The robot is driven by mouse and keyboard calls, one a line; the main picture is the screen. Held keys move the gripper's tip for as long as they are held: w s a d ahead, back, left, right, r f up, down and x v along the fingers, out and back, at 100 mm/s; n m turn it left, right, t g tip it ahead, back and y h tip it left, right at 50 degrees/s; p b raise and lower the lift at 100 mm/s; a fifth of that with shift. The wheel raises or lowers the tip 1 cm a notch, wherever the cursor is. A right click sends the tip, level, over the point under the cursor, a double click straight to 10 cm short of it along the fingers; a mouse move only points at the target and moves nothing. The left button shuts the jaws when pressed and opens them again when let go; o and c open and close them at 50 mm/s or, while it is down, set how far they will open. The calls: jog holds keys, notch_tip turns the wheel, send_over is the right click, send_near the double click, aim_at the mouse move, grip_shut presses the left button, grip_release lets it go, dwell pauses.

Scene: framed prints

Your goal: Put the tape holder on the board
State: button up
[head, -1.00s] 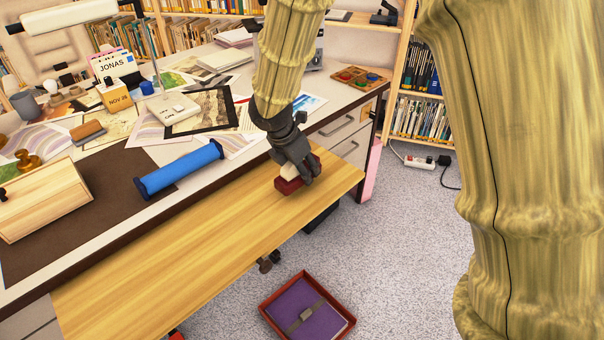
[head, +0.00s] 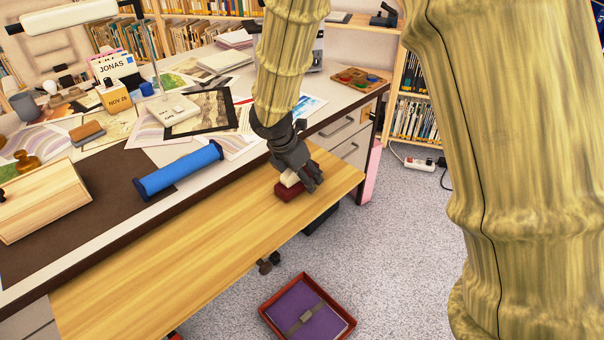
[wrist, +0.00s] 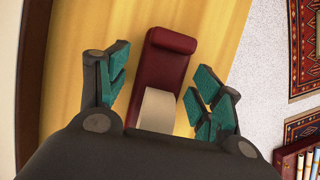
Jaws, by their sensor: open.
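The tape holder is dark red with a cream roll. In the head view the tape holder (head: 293,187) sits on the light wooden board (head: 200,240), near its right end. In the wrist view the tape holder (wrist: 167,60) lies between the two open fingers, with bare board (wrist: 90,40) on its left. My gripper (head: 306,178) is just above the holder and open, with its teal finger pads (wrist: 160,95) apart on either side. A gap shows between the pads and the holder. The holder's near end is hidden behind the gripper body.
The desk behind carries a blue cylinder (head: 178,170), a wooden box (head: 40,205) and several papers. A red tray (head: 265,306) with a purple book (head: 302,308) is on the floor below the board. The board's middle and left are clear.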

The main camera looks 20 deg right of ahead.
jog(key=p+v, duration=0.2)
jog(key=v, duration=1)
jog(key=shift+r, duration=0.1)
